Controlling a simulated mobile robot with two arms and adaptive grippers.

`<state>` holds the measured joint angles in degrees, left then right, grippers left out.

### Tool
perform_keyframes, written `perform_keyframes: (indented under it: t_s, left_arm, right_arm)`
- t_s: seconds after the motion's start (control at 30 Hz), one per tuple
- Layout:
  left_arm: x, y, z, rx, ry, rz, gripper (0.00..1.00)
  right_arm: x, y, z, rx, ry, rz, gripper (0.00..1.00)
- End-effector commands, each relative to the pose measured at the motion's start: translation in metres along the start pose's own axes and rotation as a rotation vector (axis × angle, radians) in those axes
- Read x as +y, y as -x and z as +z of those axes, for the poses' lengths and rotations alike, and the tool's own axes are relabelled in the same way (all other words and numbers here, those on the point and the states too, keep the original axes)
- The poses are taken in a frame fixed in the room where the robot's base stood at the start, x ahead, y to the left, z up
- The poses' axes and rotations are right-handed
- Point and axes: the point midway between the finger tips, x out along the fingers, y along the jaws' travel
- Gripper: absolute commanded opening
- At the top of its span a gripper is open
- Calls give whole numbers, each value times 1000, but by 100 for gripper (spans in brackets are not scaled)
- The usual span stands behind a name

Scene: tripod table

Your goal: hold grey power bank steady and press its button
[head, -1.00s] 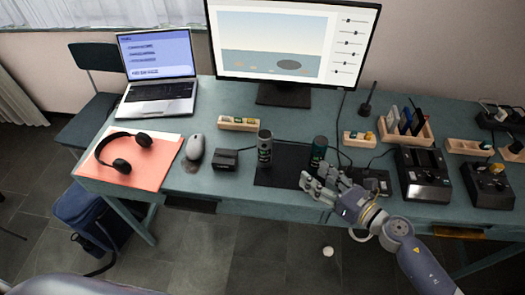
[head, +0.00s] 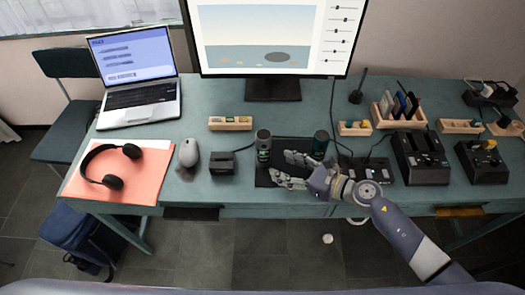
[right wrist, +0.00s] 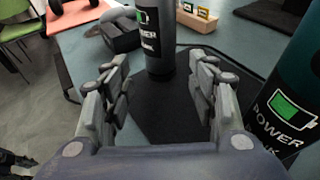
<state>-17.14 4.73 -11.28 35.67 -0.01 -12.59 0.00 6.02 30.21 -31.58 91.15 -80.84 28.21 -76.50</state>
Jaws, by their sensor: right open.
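The grey power bank (head: 263,146) stands upright on a dark mat (head: 291,153) in front of the monitor. It also shows upright in the right wrist view (right wrist: 154,38), with a black label and green battery mark. Its button cannot be made out. My right gripper (head: 279,167) is open and empty, its fingers pointing left at the grey power bank. In the right wrist view the power bank stands just beyond the gap between the fingertips (right wrist: 158,76), apart from them. A dark teal power bank (head: 320,145) stands behind the gripper.
The teal power bank (right wrist: 296,85) is close beside the right finger. A black box (head: 221,163) and a mouse (head: 189,152) lie left of the mat. Black devices (head: 420,158) crowd the right side. The monitor (head: 272,88) stands behind.

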Motion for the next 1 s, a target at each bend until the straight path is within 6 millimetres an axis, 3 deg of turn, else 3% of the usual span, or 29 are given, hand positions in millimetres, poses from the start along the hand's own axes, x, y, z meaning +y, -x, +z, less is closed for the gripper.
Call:
perform_keyframes:
  t_s: [0.17,0.4,0.6,0.9,0.93,1.0]
  left_arm:
    - [16,-2,3,-5,-3,19,40]
    - [7,-11,5,-6,-5,8,40]
    - [1,-14,5,-5,-2,1,40]
    - [1,-14,3,-4,-1,1,40]
    - [1,-14,3,-4,-1,1,40]
    - [1,-14,3,-4,-1,1,40]
  right_arm:
    - [0,-29,1,-3,-1,0,53]
    - [0,-58,0,-2,0,0,53]
    - [0,-69,0,-1,-2,1,53]
    - [0,-70,1,-1,-2,0,53]
    - [0,-70,1,-1,-2,0,51]
    - [0,-70,0,-1,-2,0,35]
